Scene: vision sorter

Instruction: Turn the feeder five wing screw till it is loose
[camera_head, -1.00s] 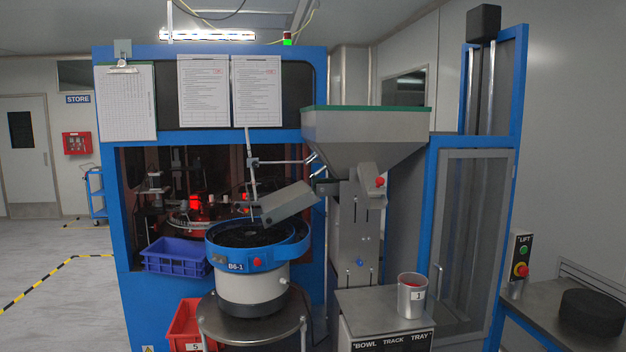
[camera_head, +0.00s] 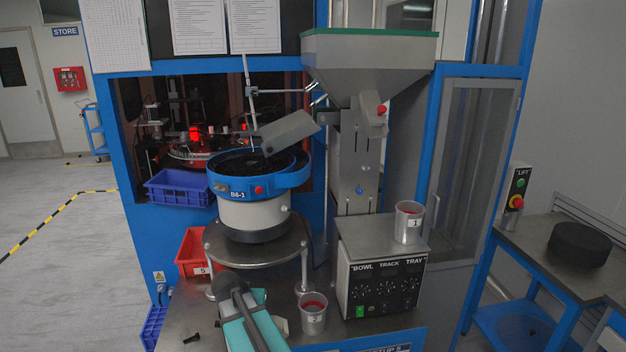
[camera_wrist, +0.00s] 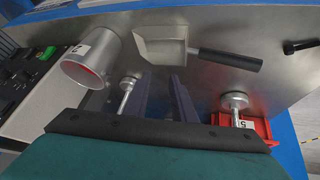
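I cannot clearly make out a wing screw. In the head view, a small blue knob (camera_head: 360,190) is on the grey feeder column (camera_head: 347,160), and a red knob (camera_head: 381,110) is on the hopper chute. Another red knob (camera_head: 258,190) is on the blue bowl feeder (camera_head: 230,185). My gripper's teal body shows at the bottom of the head view, low over the bench and well below these knobs. In the wrist view, my gripper (camera_wrist: 163,82) has its two fingers apart with nothing held between them, above the metal bench.
A cup marked 2 (camera_head: 313,314) stands beside my gripper. A scoop (camera_wrist: 162,46) with a black handle lies on the bench. A red bin marked 5 (camera_head: 194,252) is under the round bowl stand (camera_head: 222,246). A control box (camera_head: 381,281) carries cup 1 (camera_head: 408,222).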

